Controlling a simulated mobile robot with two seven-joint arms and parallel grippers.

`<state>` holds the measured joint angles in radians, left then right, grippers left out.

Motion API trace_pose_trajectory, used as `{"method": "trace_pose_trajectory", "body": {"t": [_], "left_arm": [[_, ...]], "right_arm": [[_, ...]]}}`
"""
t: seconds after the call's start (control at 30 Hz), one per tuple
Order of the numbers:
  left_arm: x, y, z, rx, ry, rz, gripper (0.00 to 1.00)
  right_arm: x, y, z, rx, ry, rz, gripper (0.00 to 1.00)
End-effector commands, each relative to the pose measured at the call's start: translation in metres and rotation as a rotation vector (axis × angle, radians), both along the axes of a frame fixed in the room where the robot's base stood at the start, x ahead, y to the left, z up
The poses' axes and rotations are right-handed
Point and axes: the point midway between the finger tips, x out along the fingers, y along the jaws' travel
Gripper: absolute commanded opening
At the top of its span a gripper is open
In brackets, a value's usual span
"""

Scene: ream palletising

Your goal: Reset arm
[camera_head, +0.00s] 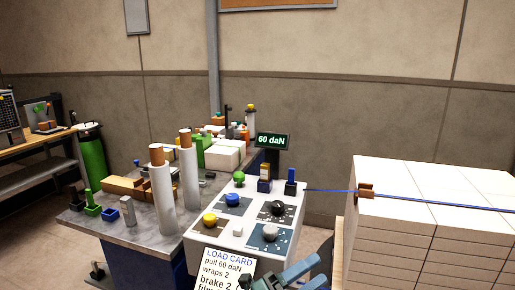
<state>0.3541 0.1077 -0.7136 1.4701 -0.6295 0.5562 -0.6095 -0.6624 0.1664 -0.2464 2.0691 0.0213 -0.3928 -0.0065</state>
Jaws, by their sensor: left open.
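My left gripper (312,272) shows at the bottom edge, just right of centre, cut off by the frame. It is open, and I see nothing between its fingers. It is in front of a white control box (225,236) with blue, yellow and black knobs and a green button. A white load card (226,268) reading "pull 60 daN, wraps 2" is at the box's front, left of the gripper. My right gripper is not in view.
A stack of white reams (420,190) stands at the right, with a blue strap (430,201) along its top and a brown clip (366,191). Two white rolls (162,200) stand on the grey table (130,235). A display (272,141) reads 60 daN.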

Motion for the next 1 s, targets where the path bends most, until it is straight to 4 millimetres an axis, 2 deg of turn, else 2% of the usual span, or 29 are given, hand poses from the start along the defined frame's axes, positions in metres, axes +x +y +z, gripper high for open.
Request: {"method": "trace_pose_trajectory", "body": {"t": [0.03, 0.17, 0.27, 0.4, 0.5, 0.6, 0.7, 0.8, 1.0], "left_arm": [[-0.001, 0.019, -0.016, -0.070, 0.162, 0.060, 0.65], [-0.004, 0.073, -0.062, -0.252, 0.576, 0.218, 0.65], [-0.022, 0.118, -0.106, -0.390, 0.886, 0.338, 0.65], [-0.068, 0.176, -0.167, -0.578, 1.289, 0.502, 0.65], [-0.108, 0.207, -0.199, -0.689, 1.515, 0.603, 0.65], [-0.141, 0.228, -0.218, -0.770, 1.675, 0.680, 0.65], [-0.162, 0.239, -0.228, -0.817, 1.765, 0.726, 0.65], [-0.170, 0.243, -0.232, -0.837, 1.803, 0.745, 0.65], [-0.170, 0.243, -0.233, -0.837, 1.806, 0.747, 0.65]], "right_arm": [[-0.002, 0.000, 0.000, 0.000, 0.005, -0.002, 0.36], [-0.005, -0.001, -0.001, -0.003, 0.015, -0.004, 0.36], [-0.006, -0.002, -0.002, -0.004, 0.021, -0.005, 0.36], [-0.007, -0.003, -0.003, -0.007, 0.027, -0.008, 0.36], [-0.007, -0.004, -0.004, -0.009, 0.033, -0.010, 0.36], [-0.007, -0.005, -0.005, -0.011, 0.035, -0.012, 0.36], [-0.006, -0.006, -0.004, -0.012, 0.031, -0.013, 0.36], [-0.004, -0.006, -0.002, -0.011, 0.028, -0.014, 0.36], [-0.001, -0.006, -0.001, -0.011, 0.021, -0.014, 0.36]]}}
